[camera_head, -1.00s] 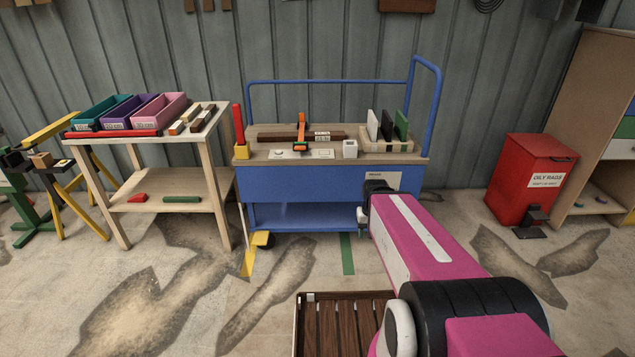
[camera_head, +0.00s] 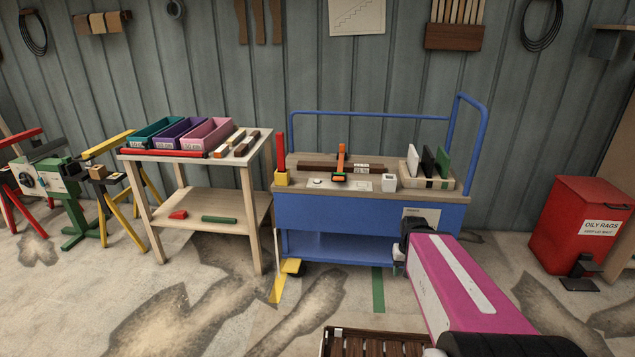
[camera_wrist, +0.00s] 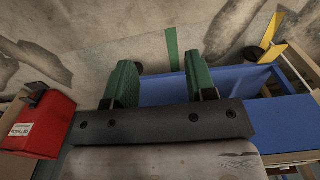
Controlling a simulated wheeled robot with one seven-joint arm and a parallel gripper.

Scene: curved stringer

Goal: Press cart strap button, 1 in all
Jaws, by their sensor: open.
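The blue cart (camera_head: 340,212) stands against the wall in the head view. On its wooden top lies a dark beam (camera_head: 312,167) with an orange strap (camera_head: 342,154) across it. An orange and dark buckle (camera_head: 339,177) sits at the strap's front end; a button on it is too small to make out. My gripper (camera_wrist: 160,68) is open in the wrist view, its two green fingers apart with nothing between them. The cart's blue side also shows in the wrist view (camera_wrist: 285,122). In the head view my gripper is mostly hidden by my arm, before the cart's right front.
A wooden table (camera_head: 200,157) with bins stands left. A red rag bin (camera_head: 573,232) stands right. A slatted wooden thing (camera_head: 372,344) is at the bottom.

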